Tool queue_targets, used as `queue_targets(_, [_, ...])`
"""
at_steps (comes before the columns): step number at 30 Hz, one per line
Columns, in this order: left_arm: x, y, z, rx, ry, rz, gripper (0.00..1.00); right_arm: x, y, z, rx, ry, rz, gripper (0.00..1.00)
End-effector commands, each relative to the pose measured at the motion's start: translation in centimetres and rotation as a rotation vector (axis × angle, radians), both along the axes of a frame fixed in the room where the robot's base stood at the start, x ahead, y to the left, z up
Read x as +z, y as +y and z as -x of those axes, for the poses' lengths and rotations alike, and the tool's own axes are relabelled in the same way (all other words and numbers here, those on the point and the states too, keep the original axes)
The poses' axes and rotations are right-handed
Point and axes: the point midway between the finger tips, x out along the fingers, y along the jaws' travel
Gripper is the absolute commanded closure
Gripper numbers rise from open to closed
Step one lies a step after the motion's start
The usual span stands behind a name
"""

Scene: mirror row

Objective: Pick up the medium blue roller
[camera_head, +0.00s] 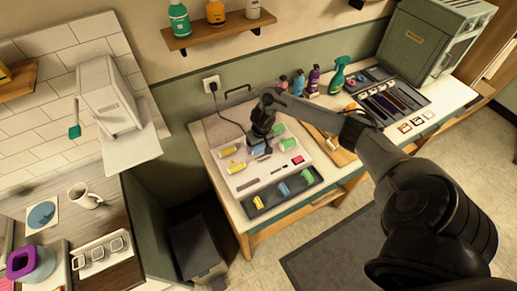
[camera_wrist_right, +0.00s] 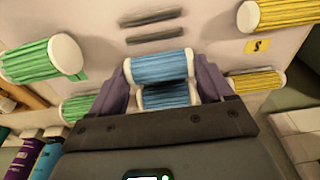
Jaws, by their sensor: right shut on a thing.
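My right gripper (camera_head: 258,141) points down over the pale roller heater (camera_head: 262,180) on the worktable. In the wrist view its two fingers stand at both ends of a ribbed blue roller with pale end caps (camera_wrist_right: 158,68), and it is shut on it. In the head view, blue shows just under the gripper (camera_head: 258,150). A second blue roller (camera_wrist_right: 168,96) lies behind the fingers, partly hidden by the gripper body. I cannot tell whether the held roller is clear of the heater. Another blue roller (camera_head: 283,188) lies in the dark front tray. My left gripper is not in view.
Yellow rollers (camera_head: 228,152) are left of the gripper and green rollers (camera_head: 287,145) right of it. A red button (camera_head: 297,160) is on the heater. The dark tray (camera_head: 262,212) also holds yellow and green rollers. Bottles (camera_head: 313,80) stand at the back.

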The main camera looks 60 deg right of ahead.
Motion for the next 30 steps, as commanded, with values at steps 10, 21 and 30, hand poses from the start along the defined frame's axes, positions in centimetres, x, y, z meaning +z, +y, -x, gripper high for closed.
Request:
queue_targets(10, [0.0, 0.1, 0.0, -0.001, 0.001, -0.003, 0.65, 0.2, 0.0, 0.0, 0.0, -0.001, 0.001, 0.55])
queue_targets(21, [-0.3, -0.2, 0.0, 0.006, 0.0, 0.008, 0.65, 3.5, 0.0, -0.1, 0.002, -0.004, 0.001, 0.55])
queue_targets(30, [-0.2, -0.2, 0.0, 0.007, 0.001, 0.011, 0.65, 6.8, 0.8, 4.7, 0.006, 0.004, 0.007, 0.55])
